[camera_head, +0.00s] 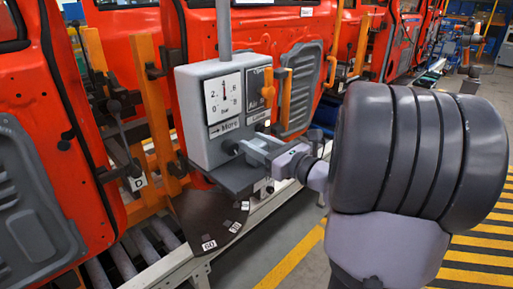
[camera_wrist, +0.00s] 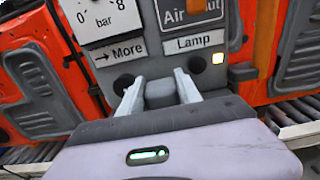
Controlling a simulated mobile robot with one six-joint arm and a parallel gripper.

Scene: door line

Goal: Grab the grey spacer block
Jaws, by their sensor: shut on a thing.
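The grey spacer block (camera_wrist: 160,93) sits between the two pale fingers of my gripper (camera_wrist: 160,97) in the wrist view. The fingers are shut on it from both sides, in front of the lower part of a grey control box (camera_head: 205,135). In the head view my gripper (camera_head: 250,150) reaches the box's front from the right, above its small grey shelf (camera_head: 235,178). The block is hard to make out there among the fingers. I cannot tell whether it touches the shelf.
The box carries a bar gauge (camera_head: 223,98), labels and a lit lamp (camera_wrist: 218,58). An orange lever (camera_head: 268,88) stands on its right side. Red doors (camera_head: 190,35) hang behind, above a roller conveyor (camera_head: 125,262). Yellow-striped floor (camera_head: 480,255) lies at the right.

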